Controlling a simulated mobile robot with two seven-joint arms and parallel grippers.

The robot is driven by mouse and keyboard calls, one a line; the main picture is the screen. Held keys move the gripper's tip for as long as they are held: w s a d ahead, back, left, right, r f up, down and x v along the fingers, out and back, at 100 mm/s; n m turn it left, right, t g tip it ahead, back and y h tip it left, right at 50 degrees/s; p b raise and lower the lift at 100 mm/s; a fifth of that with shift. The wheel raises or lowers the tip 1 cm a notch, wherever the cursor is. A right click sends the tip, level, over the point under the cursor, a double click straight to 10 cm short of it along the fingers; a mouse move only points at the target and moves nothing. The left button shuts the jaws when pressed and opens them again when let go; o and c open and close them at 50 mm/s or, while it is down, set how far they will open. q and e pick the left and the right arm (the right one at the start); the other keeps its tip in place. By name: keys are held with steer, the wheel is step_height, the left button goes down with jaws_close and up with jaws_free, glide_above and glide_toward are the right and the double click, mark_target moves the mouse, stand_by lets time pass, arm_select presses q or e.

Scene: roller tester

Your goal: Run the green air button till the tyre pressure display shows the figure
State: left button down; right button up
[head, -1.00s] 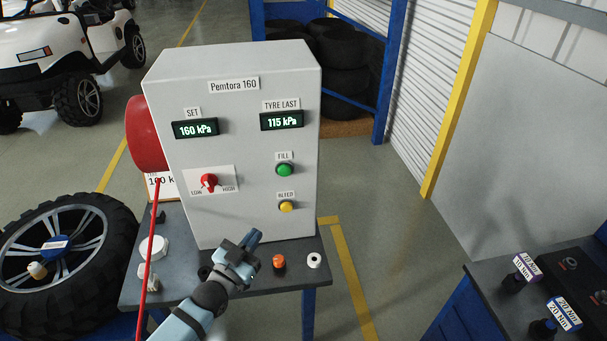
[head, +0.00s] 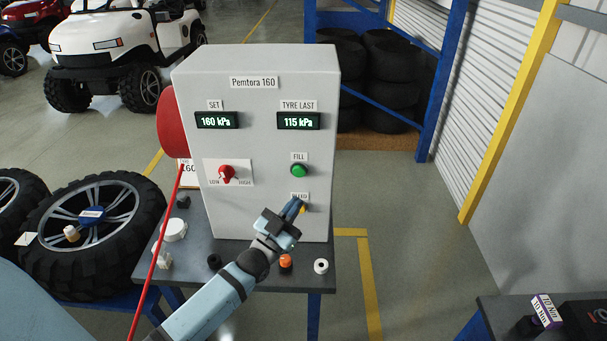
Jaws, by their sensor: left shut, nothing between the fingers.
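The grey Pemtora 160 box (head: 262,140) stands on a small table. Its SET display (head: 216,121) reads 160 kPa. Its TYRE LAST display (head: 298,121) reads 115 kPa. The green FILL button (head: 299,170) is uncovered on the right of the front. The yellow BLEED button (head: 303,209) below it is mostly hidden behind my left gripper (head: 297,206), which is shut and empty. Its tips are in front of the BLEED label, below the green button; I cannot tell whether they touch the panel. A red LOW/HIGH knob (head: 227,174) is at the left of the front. My right gripper is not in view.
A red hose (head: 161,255) hangs down at the box's left. A wheel (head: 92,232) lies at the left. Small caps (head: 286,261) sit along the table's (head: 240,276) front edge. A blue rack (head: 430,110) of tyres stands behind.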

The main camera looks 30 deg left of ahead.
mark_target(299, 171)
arm_select(q)
steer(key=shift+a, duration=0.1)
steer(key=w+a+b, duration=0.3)
steer(key=w+a, duration=0.1)
steer(key=w, duration=0.3)
steer(key=shift+w+a+b, duration=0.2)
steer(key=shift+w+b, duration=0.05)
steer(key=shift+b, duration=0.05)
stand_by(2.1)
steer(key=shift+w+a, duration=0.25)
steer(key=shift+w, duration=0.15)
steer(key=shift+w+a, duration=0.2)
steer(key=shift+w, duration=0.15)
stand_by(1.3)
steer(key=shift+s, duration=0.1)
steer(key=shift+s+d, duration=0.45)
steer(key=shift+s, duration=0.2)
steer(key=shift+p, duration=0.3)
